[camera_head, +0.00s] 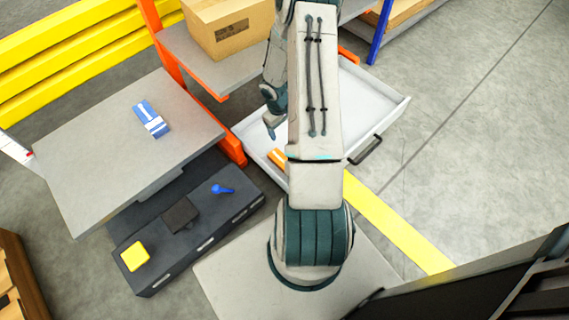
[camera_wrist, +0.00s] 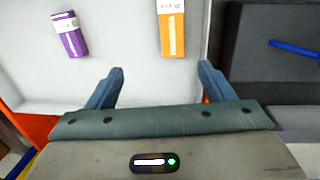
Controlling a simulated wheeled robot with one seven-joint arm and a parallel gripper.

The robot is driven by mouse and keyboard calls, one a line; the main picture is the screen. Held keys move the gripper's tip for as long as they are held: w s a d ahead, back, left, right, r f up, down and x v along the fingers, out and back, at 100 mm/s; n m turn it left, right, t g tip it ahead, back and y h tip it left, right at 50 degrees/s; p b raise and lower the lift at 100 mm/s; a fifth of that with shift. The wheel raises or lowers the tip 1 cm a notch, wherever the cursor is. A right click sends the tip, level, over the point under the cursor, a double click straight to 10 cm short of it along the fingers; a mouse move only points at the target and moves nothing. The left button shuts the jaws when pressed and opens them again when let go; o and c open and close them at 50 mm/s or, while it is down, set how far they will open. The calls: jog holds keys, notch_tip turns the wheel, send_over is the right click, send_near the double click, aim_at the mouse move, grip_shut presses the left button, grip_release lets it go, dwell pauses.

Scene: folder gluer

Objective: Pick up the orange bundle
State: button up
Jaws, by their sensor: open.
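The orange bundle (camera_wrist: 172,30) lies in the white drawer (camera_wrist: 115,92), near the drawer's side wall, with a white band at its upper end in the wrist view. In the head view a part of the orange bundle (camera_head: 277,157) shows in the white drawer (camera_head: 392,108), the rest hidden behind my arm. My gripper (camera_wrist: 160,82) is open and empty, its two blue fingers apart. The bundle is ahead of the fingertips, toward the right finger's side, and not between them. In the head view one finger of my gripper (camera_head: 271,129) shows over the drawer.
A purple bundle (camera_wrist: 70,36) lies in the same drawer. A dark cabinet (camera_head: 190,232) holds a blue item, a dark block and a yellow block. A grey table (camera_head: 90,160) carries a blue bundle (camera_head: 150,118). A cardboard box (camera_head: 230,28) sits on a shelf behind.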

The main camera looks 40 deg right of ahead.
jog(key=y+b, duration=0.1)
jog(key=b, duration=0.2)
send_near(276, 156)
jog(key=s+f, duration=0.1)
jog(key=s+d+f, duration=0.1)
jog(key=s, duration=0.1)
jog(key=s+f, duration=0.1)
jog(key=s, duration=0.1)
jog(key=shift+d+f, duration=0.4)
jog(key=shift+w+a+f+b, duration=0.1)
jog(key=shift+f+b, duration=0.6)
jog(key=shift+f, duration=0.75)
jog(key=shift+a+f+b, duration=0.1)
jog(key=shift+f+b, duration=0.55)
jog(key=shift+f, duration=0.85)
jog(key=c, duration=1.1)
